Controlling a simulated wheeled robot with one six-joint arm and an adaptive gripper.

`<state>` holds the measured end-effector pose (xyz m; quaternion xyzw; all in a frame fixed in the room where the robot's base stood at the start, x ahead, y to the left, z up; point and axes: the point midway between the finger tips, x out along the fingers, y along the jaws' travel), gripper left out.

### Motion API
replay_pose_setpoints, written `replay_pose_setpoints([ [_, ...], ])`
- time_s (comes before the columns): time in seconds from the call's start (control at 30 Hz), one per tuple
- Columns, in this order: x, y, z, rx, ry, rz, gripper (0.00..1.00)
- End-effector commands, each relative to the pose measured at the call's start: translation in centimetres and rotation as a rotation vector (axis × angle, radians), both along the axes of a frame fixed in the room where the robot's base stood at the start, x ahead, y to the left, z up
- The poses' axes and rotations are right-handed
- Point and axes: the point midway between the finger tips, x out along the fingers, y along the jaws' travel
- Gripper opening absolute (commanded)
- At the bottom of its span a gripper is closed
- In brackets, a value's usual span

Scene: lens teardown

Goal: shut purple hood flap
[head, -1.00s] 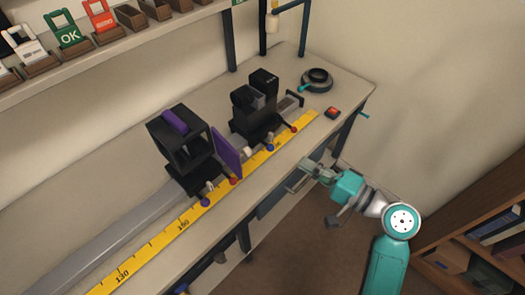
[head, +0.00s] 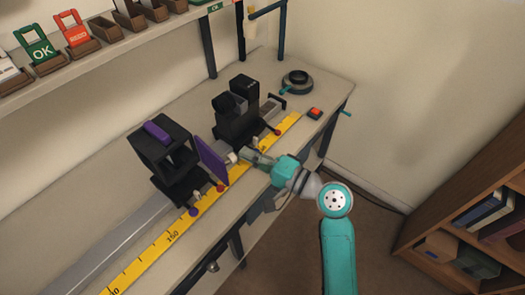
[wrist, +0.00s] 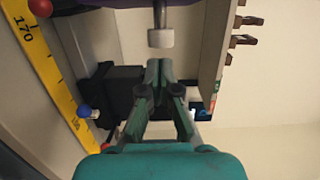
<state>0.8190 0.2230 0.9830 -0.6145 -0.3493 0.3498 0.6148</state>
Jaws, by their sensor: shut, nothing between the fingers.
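The black hood (head: 172,140) with a purple strip on top stands on the bench rail. Its purple flap (head: 210,161) stands swung out from the hood's right side, open. A purple edge also shows at the top of the wrist view (wrist: 140,3). A white knob on a metal rod (wrist: 160,38) is just beyond my fingertips (wrist: 159,66), apparently with a small gap. My gripper (head: 246,156) is shut and empty, low over the bench just right of the flap. Whether it touches the flap is not clear.
A second black unit (head: 237,115) stands on the rail close behind my gripper. A yellow scale (head: 150,255) runs along the bench front. A dark round part (head: 297,82) and a small red-topped item (head: 315,113) lie at the far end.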

Motion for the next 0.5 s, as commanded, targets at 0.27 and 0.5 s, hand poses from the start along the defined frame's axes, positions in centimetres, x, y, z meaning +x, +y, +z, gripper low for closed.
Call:
replay_pose_setpoints([
  [0.27, -0.68, 0.63, 0.03, -0.001, -0.001, 0.000, 0.00],
  [0.5, -0.68, 0.60, 0.02, 0.000, 0.000, 0.000, 0.00],
])
